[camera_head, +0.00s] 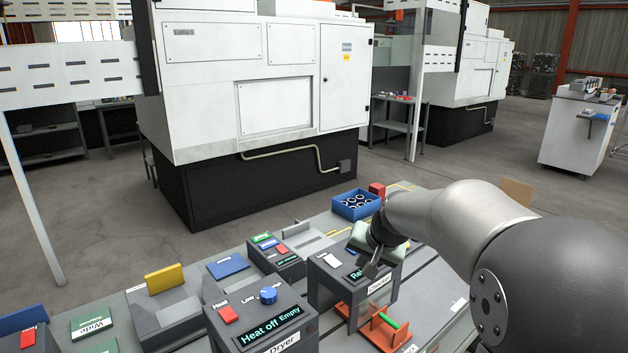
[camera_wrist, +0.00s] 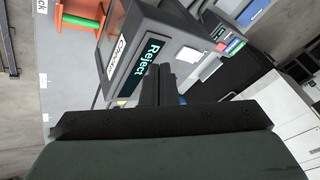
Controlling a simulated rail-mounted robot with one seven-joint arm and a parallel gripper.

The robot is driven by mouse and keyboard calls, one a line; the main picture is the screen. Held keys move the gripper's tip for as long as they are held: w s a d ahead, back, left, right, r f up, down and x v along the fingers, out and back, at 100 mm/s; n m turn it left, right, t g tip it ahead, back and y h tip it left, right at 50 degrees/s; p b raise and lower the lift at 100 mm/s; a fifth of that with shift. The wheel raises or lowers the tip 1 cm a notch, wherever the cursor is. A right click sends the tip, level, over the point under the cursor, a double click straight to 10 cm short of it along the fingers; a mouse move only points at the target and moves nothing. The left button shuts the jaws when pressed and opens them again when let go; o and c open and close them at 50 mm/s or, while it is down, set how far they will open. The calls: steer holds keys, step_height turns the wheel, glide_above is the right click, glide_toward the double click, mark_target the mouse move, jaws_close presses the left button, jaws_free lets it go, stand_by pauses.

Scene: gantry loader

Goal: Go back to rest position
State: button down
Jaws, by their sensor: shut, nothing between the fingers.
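My gripper (camera_head: 368,268) is shut and empty. It is over the grey checker box (camera_head: 328,288), in front of its dark display, which reads "Reject" in the wrist view. There the shut fingers (camera_wrist: 158,82) overlap the box's edge beside the display (camera_wrist: 138,70); I cannot tell whether they touch it. My arm reaches in from the right in the head view and hides part of the bench behind it.
An orange stand (camera_head: 372,334) with a green rod is in front of the checker. A blue crate (camera_head: 356,204) with round parts and a red block (camera_head: 377,189) are behind. Large white machines (camera_head: 210,100) stand beyond the bench.

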steer(key=s+f+n+g+h, duration=0.1)
steer(key=s+f+n+g, duration=0.1)
steer(key=s, duration=1.4)
steer(key=s+d+f+n+g+h, duration=0.1)
steer(key=s+f, duration=0.4)
steer(key=s, duration=1.1)
steer(key=n+g, duration=0.1)
steer(key=g, duration=0.1)
steer(key=shift+s+f+g, duration=0.25)
steer(key=shift+f+g, duration=0.05)
